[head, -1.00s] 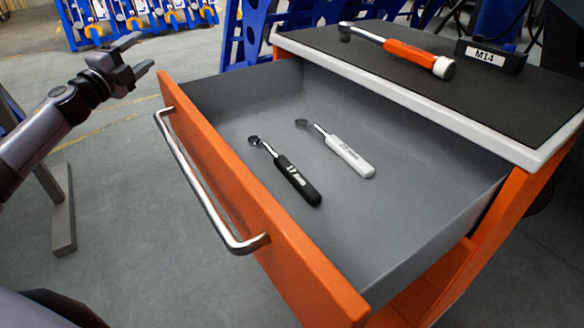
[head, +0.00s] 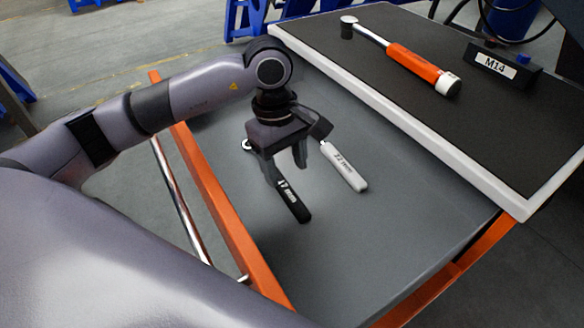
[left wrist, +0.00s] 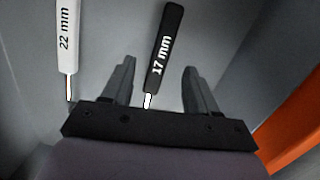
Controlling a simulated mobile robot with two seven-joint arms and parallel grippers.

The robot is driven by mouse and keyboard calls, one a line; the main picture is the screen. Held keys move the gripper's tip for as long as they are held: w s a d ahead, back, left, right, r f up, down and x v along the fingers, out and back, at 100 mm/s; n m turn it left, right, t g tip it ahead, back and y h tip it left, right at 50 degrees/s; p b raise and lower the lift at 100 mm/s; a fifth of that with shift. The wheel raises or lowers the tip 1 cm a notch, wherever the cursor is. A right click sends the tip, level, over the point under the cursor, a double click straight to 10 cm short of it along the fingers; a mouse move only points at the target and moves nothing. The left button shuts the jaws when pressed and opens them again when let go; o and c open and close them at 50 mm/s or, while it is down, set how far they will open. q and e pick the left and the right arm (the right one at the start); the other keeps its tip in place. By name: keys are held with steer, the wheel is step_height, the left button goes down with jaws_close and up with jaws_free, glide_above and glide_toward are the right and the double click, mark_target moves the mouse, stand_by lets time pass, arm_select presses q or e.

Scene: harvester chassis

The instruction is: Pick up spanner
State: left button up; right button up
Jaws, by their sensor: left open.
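Two spanners lie on the grey floor of the open drawer. The black one (head: 292,200), marked 17 mm, is partly hidden by my left gripper in the head view. The white one (head: 344,167), marked 22 mm, lies to its right. My left gripper (head: 286,172) is open and empty, pointing down above the black spanner. In the left wrist view the black spanner's handle (left wrist: 164,52) shows between the two fingers (left wrist: 158,85), and the white spanner (left wrist: 66,40) lies outside them to the left. My right gripper is not in view.
The drawer's orange front (head: 222,210) with a metal handle (head: 180,205) is on the left. On the black worktop (head: 480,130) lie an orange-handled tool (head: 412,67) and a block marked M14 (head: 500,68). The drawer's front part is clear.

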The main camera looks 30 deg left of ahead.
mark_target(284, 185)
arm_select(q)
steer(key=shift+a+r+m+y, duration=0.15)
steer(key=shift+a+m+y, duration=0.1)
steer(key=shift+m+y, duration=0.3)
steer(key=shift+f, duration=0.35)
steer(key=f, duration=0.2)
steer(key=f+p, duration=0.1)
steer(key=f, duration=0.3)
steer(key=shift+w+a+f, duration=0.1)
steer(key=shift+w+f, duration=0.1)
steer(key=shift+w, duration=0.1)
steer(key=shift+r, duration=0.1)
jaws_close()
